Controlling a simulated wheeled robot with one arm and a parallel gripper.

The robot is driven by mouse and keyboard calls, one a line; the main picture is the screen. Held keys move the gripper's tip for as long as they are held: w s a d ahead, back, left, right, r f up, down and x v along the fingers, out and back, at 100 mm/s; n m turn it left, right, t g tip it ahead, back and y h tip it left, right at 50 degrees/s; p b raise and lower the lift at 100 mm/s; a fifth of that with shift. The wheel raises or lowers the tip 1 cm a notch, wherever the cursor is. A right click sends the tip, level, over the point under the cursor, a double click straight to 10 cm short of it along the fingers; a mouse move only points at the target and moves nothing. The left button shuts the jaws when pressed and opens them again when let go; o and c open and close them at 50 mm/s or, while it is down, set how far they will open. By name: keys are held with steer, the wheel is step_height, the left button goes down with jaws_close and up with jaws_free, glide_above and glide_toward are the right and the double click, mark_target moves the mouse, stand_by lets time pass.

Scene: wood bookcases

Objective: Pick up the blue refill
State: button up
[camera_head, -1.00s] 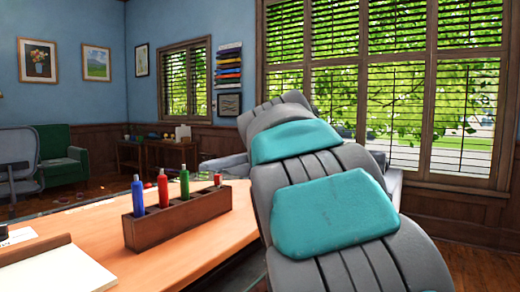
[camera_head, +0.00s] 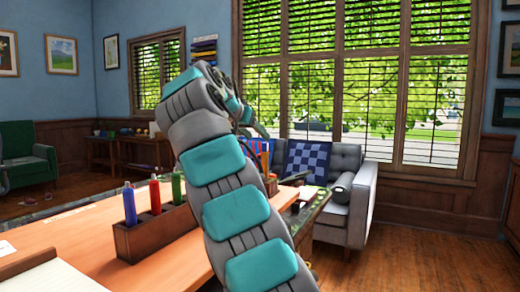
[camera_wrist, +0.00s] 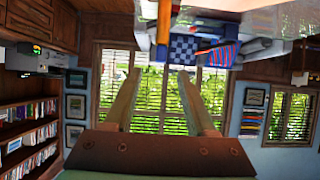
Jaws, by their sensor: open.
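The blue refill (camera_head: 130,204) stands upright at the left end of a dark wooden holder (camera_head: 140,242) on the desk. A red refill (camera_head: 155,197) and a green refill (camera_head: 177,187) stand in the same holder, to its right. My arm hides the holder's right end. My gripper (camera_wrist: 157,72) is open and empty in the wrist view, its two long fingers apart and pointing toward the window. In the head view my arm rises past the holder and its far end is beyond it. I cannot make out the blue refill in the wrist view.
The desk (camera_head: 85,240) carries a paper pad (camera_head: 55,278) at front left. A grey sofa (camera_head: 345,208) with a checkered cushion (camera_head: 307,162) stands beyond, below the window. A green armchair (camera_head: 28,158) is far left. The wooden floor at right (camera_head: 410,255) is clear. The wrist view is upside down.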

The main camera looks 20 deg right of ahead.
mark_target(264, 144)
steer(key=x, duration=0.7)
steer(key=shift+d+f+b, duration=0.1)
steer(key=shift+f+b, duration=0.2)
steer(key=shift+f, duration=0.05)
steer(key=shift+c, duration=0.2)
jaws_close()
